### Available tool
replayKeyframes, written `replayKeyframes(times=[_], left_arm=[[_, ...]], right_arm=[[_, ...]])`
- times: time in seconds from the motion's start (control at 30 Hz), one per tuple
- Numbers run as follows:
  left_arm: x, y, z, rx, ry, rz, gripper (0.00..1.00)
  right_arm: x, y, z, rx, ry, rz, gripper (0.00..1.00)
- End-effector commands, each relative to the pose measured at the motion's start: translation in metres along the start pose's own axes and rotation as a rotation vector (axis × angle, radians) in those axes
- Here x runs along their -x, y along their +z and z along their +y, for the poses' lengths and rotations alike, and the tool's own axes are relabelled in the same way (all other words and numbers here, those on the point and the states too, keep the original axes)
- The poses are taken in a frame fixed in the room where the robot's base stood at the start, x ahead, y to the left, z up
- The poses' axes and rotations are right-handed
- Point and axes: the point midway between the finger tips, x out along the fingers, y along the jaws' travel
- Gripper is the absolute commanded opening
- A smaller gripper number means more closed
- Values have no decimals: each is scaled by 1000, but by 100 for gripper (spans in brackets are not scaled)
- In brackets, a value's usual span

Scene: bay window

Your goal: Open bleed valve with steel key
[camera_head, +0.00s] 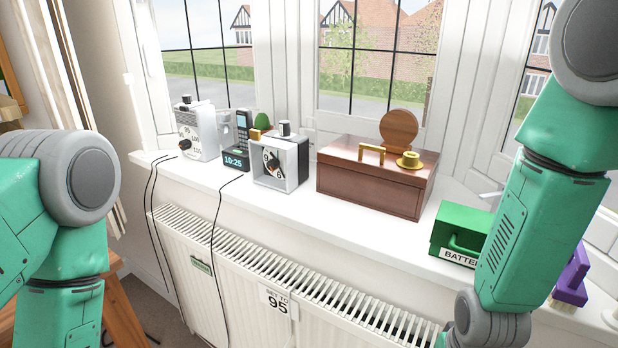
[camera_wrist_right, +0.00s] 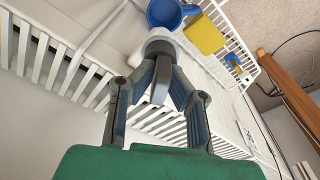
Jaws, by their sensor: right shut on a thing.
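The radiator (camera_head: 190,250) hangs below the window sill, with a sign reading "SET TO 95" (camera_head: 278,302). In the right wrist view my right gripper (camera_wrist_right: 157,82) is shut on a grey metal piece that looks like the steel key (camera_wrist_right: 160,80). Its round grey end (camera_wrist_right: 160,44) points away from the gripper, near the radiator slats (camera_wrist_right: 62,68). I cannot make out the bleed valve or tell whether the key touches it. In the head view my right arm reaches down past the radiator's right part, with its gripper hidden. My left gripper is outside both views.
On the sill (camera_head: 300,210) stand a dial box (camera_head: 197,130), a clock phone (camera_head: 236,152), a second dial box (camera_head: 281,162), a wooden box (camera_head: 372,182) and a green battery box (camera_head: 460,232).

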Motion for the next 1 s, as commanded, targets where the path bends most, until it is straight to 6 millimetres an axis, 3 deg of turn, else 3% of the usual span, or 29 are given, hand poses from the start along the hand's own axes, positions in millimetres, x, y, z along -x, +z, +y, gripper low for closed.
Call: replayKeyframes(times=[0.03,0.1,0.13,0.53,1.0], left_arm=[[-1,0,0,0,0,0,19],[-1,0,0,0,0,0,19],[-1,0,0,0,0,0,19],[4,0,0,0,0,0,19],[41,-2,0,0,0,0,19]], right_arm=[[-2,4,-1,2,-1,-11,0],[-2,4,0,2,-1,-11,31],[-2,4,0,2,-1,-10,35],[4,1,0,3,-1,-2,35],[42,-2,0,3,0,0,35]])
